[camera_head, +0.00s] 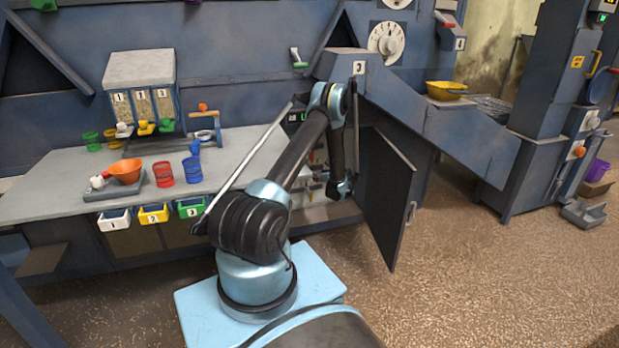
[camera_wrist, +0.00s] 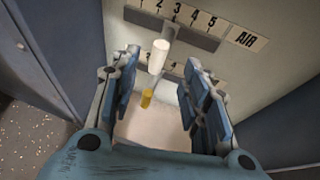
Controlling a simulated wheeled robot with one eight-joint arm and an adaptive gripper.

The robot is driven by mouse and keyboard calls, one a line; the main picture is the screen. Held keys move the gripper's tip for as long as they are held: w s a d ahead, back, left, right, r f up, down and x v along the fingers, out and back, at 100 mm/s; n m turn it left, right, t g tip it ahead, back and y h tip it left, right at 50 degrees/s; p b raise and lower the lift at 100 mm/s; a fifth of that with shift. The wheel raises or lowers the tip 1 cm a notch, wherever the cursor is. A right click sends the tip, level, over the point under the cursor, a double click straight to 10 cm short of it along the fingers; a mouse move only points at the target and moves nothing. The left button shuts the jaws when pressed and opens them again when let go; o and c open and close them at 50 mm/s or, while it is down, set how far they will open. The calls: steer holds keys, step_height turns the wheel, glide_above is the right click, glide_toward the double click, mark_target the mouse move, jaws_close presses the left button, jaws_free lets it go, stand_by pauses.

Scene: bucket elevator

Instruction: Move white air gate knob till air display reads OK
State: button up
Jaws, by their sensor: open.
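The white air gate knob (camera_wrist: 159,56) shows in the wrist view on a grey slider bar, below a number scale (camera_wrist: 178,14) and near its 2 and 3. An AIR label (camera_wrist: 247,40) sits to the right of the scale. My gripper (camera_wrist: 163,76) is open, one finger on each side of the white knob in the picture; contact cannot be told. In the head view my gripper (camera_head: 339,188) points down inside the open cabinet, and my arm hides the knob. I can make out no readable air display in either view.
A yellow knob (camera_wrist: 146,98) is below the white one, near a second number scale. The open dark cabinet door (camera_head: 387,203) stands right of my gripper. A bench (camera_head: 60,195) with cups and a funnel is at left. A sloping blue chute (camera_head: 440,130) runs right.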

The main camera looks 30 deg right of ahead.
steer(key=x, duration=1)
steer(key=shift+w+d+f, duration=0.1)
steer(key=shift+w+f, duration=0.15)
steer(key=shift+c, duration=0.2)
jaws_close()
